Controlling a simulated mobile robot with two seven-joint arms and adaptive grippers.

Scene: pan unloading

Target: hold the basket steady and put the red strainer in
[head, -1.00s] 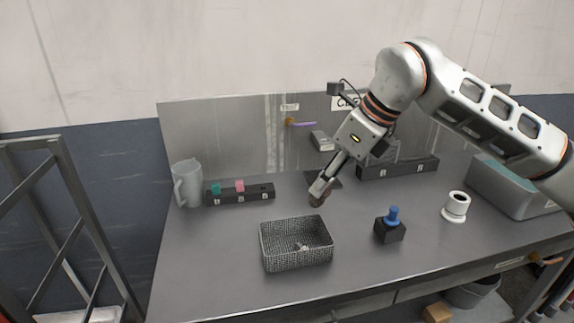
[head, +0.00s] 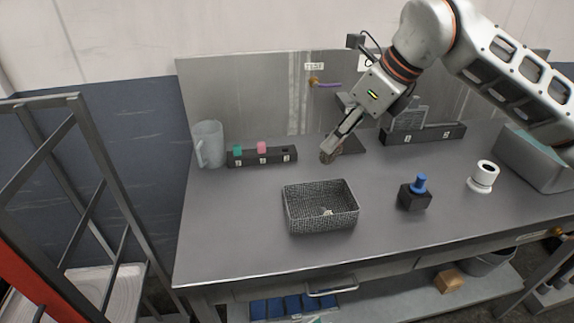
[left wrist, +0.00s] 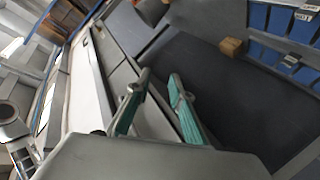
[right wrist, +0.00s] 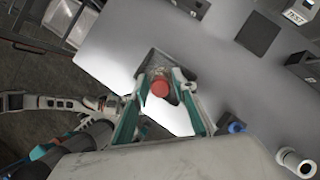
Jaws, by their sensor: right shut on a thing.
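The basket (head: 291,215), a dark grey mesh box, stands on the table's front middle in the head view. A small pale spot shows inside it. My right gripper (head: 330,152) is above the table behind the basket, shut on a small brownish-red thing (head: 327,157). In the right wrist view this shows as a round red end, the red strainer (right wrist: 160,88), between the fingertips. Its full shape is hidden. My left gripper (left wrist: 160,82) shows only in the left wrist view. Its teal-padded fingers are apart and empty, away from the basket.
A grey jug (head: 208,145) and a black rack (head: 262,157) with teal and pink pieces stand at the back left. Right of the basket are a black block with a blue knob (head: 416,193), a white cylinder (head: 483,177) and a grey bin (head: 537,161). The table's front left is clear.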

